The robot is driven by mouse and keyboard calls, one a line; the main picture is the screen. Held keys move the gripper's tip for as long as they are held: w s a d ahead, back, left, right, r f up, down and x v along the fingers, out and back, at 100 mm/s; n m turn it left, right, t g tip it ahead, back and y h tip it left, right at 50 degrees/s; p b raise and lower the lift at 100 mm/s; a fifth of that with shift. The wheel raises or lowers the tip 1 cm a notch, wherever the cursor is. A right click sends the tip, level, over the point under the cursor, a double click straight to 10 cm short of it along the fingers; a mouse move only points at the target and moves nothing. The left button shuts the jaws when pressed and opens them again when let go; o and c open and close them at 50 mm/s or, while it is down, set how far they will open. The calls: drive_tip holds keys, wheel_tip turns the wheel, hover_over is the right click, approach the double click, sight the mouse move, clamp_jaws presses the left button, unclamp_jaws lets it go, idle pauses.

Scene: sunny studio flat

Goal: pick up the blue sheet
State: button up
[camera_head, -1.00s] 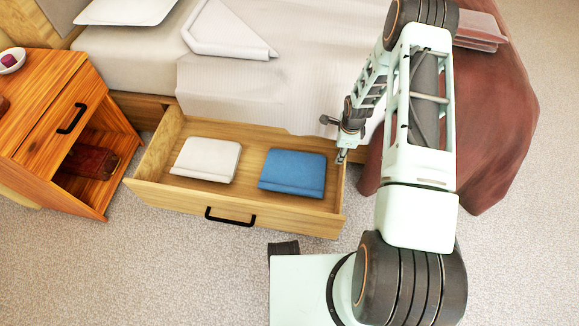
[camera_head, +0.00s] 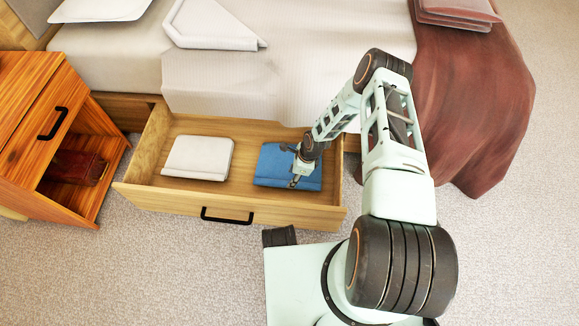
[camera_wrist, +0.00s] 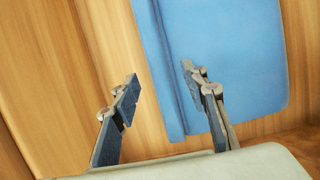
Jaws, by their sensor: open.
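The blue sheet (camera_head: 272,165) lies folded flat in the right part of the open drawer (camera_head: 150,151) under the bed. In the wrist view the blue sheet (camera_wrist: 240,60) fills the upper right, with its folded edge toward the left. My gripper (camera_head: 298,183) is over the sheet's right half in the head view and hides part of it. In the wrist view my gripper (camera_wrist: 158,85) is open and empty. Its left finger shows against bare drawer wood and its right finger against the sheet. I cannot tell the height of the fingertips above the sheet.
A white folded sheet (camera_head: 198,158) lies left of the blue one, with bare drawer floor between them. The drawer's front panel with a black handle (camera_head: 227,216) faces me. The bed (camera_head: 290,60) is behind, a wooden nightstand (camera_head: 40,140) at left.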

sight(287, 182)
drive_tip(key=b+x, duration=0.1)
drive_tip(key=x, duration=0.3)
drive_tip(key=shift+s+a+f+b, duration=0.1)
drive_tip(key=shift+a+f+b, duration=0.2)
drive_tip(key=shift+a+b, duration=0.1)
clamp_jaws()
drive_tip(key=shift+r, duration=0.1)
